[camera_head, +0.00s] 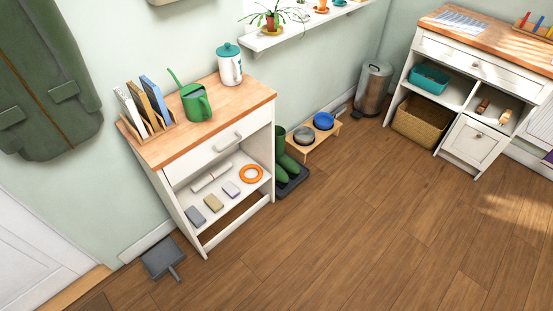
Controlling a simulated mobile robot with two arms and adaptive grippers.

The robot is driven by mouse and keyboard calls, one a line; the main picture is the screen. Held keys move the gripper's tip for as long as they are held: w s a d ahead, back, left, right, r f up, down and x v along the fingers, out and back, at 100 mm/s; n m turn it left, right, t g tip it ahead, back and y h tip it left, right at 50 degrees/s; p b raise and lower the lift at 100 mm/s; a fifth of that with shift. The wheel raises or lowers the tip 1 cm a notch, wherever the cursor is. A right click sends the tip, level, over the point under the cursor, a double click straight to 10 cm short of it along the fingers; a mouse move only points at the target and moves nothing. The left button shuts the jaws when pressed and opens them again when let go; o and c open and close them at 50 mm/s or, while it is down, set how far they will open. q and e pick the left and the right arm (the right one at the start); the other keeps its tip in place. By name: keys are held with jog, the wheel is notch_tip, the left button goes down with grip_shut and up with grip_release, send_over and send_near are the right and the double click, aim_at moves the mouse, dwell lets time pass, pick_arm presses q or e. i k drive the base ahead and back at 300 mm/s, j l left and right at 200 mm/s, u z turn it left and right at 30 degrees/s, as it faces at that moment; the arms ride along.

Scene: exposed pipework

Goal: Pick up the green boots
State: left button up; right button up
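The green boots (283,156) stand upright on a dark tray (292,183) on the floor. They are just right of the white cabinet with the wooden top, close to the wall. The cabinet's side partly hides them on the left. Neither of my grippers shows in the head view.
The white cabinet (238,151) holds a green watering can (195,102), a white jug (229,64) and a file rack (147,124). A low stand with bowls (313,142) is right of the boots. A dustpan (161,258) lies left. The wooden floor (350,240) in front is clear.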

aim_at(286, 168)
jog(key=i+l+z, duration=0.6)
jog(key=i+z, duration=0.15)
jog(key=i, duration=0.25)
jog(key=i+z, duration=0.35)
jog(key=i, duration=0.15)
jog(key=i+l+u, duration=0.15)
jog(key=i, duration=0.35)
jog(key=i+l+u, duration=0.15)
jog(key=i, duration=0.35)
jog(key=i+l+u, duration=0.15)
jog(key=i, duration=0.35)
